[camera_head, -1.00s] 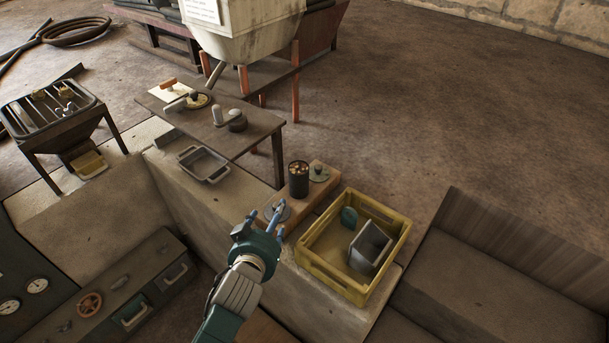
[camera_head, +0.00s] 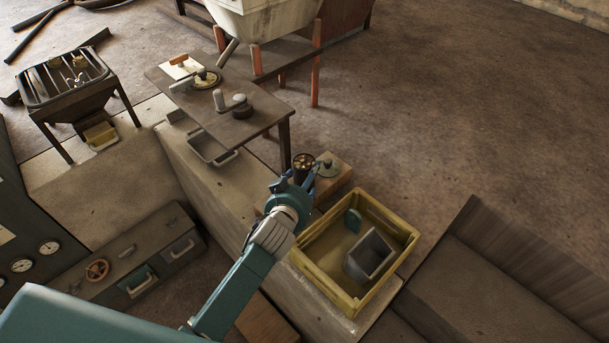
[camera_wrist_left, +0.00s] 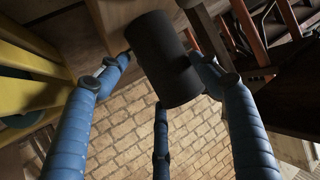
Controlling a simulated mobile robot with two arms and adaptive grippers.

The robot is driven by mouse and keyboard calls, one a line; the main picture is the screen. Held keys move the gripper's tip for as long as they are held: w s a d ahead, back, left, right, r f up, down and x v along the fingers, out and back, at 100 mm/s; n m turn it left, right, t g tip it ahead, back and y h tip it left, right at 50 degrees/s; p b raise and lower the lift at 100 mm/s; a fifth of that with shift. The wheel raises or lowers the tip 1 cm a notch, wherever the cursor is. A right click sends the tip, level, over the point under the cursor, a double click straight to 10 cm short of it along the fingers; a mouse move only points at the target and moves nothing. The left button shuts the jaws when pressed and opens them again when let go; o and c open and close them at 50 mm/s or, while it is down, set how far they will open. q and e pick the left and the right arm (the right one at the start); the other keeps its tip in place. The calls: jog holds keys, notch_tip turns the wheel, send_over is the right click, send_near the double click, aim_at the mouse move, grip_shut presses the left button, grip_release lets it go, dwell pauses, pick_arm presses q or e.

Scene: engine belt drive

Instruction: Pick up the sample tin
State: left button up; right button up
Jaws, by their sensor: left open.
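The sample tin appears to be the dark cylinder (camera_head: 304,160) with small brownish contents in its top. It stands at the wooden block (camera_head: 338,180), its lower part hidden by my left gripper (camera_head: 294,184). In the left wrist view the dark tin (camera_wrist_left: 165,58) is close, between the spread blue fingers of my left gripper (camera_wrist_left: 160,75). The fingers are open, one on each side and one below in the picture; I cannot tell whether any touches it. My right gripper is not in view.
A round lidded or knobbed piece (camera_head: 327,168) sits on the block right beside the tin. A yellow crate (camera_head: 408,240) holding a grey bin (camera_head: 369,253) stands close to the right. A dark table (camera_head: 255,125) with tools is at the upper left, a grey tray (camera_head: 205,151) below it.

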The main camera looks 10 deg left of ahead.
pick_arm(q)
jog(key=x, duration=0.4)
jog(key=shift+w+a+p, duration=0.1)
jog(key=shift+w+p, duration=0.1)
jog(key=shift+p, duration=0.1)
jog(key=shift+w+f, duration=0.2)
jog(key=shift+w, duration=0.05)
jog(key=shift+r, duration=0.1)
jog(key=c, duration=1)
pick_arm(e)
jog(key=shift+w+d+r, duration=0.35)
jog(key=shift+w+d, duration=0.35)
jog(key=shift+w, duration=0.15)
